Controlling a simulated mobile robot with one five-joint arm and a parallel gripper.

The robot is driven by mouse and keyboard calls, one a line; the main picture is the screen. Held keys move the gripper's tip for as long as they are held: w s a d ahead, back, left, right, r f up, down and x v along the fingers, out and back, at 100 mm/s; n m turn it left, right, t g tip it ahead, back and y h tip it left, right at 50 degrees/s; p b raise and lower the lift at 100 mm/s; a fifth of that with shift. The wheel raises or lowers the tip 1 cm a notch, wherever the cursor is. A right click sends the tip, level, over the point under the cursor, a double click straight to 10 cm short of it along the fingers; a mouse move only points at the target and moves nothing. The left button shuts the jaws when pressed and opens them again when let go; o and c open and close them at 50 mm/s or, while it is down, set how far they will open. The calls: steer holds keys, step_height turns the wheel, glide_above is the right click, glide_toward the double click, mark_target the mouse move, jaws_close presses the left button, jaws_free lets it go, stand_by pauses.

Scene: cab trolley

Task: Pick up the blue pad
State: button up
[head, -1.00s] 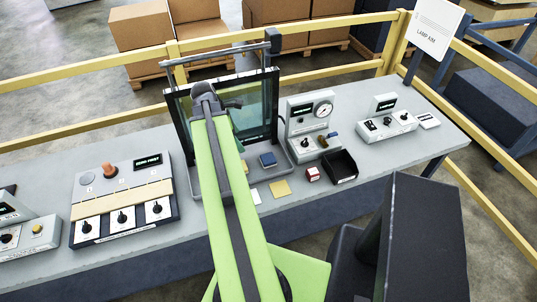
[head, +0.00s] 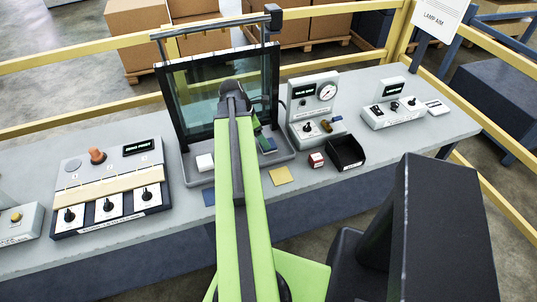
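The blue pad (head: 208,196) is a small flat square on the grey table near its front edge, just left of my green arm. A flat yellow pad (head: 281,176) lies to the right of my arm. My arm reaches over the table, with its dark joint in front of the glass screen. The gripper end is mostly hidden behind the arm, so its fingers and any hold cannot be made out.
The framed glass screen (head: 190,98) stands at the tray's back. A switch console (head: 110,186) is at left, a gauge unit (head: 315,108) at right. A black bin (head: 346,153) and a red-and-white block (head: 316,160) stand at the right front. Yellow rails run behind.

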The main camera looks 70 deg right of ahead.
steer(key=b+x, duration=0.4)
steer(key=x, duration=0.1)
steer(key=shift+s+f+b, duration=0.1)
steer(key=shift+f+b, duration=0.15)
steer(key=shift+b, duration=0.15)
steer(key=shift+r, duration=0.2)
steer(key=shift+c, duration=0.4)
steer(key=c, duration=1.4)
steer(key=shift+r+p, duration=0.15)
steer(key=shift+p, duration=0.2)
step_height(320, 180, up, 10)
steer(key=p, duration=0.9)
steer(key=shift+p, duration=0.35)
